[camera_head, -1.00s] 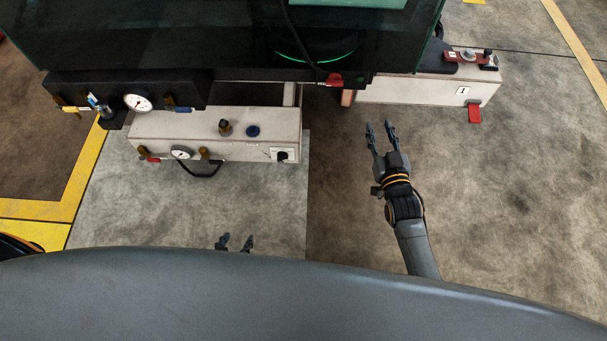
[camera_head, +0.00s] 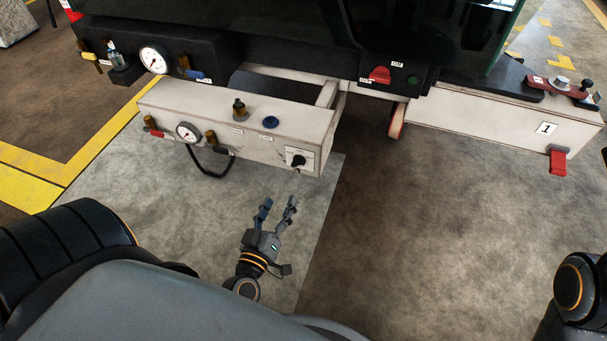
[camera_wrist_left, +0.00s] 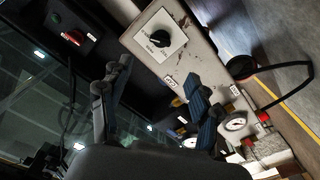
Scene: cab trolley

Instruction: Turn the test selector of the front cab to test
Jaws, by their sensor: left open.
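The test selector, a small black rotary knob (camera_head: 298,159) on a white label plate, sits at the right end of the front face of the pale cab box (camera_head: 225,125). My right gripper is out of view.
A black panel with a gauge (camera_head: 153,59) and valves is behind the box at left. A red switch (camera_head: 380,75) and a green button (camera_head: 412,79) are on the cab. A white beam marked 1 (camera_head: 490,115) stands at right. The floor between is clear.

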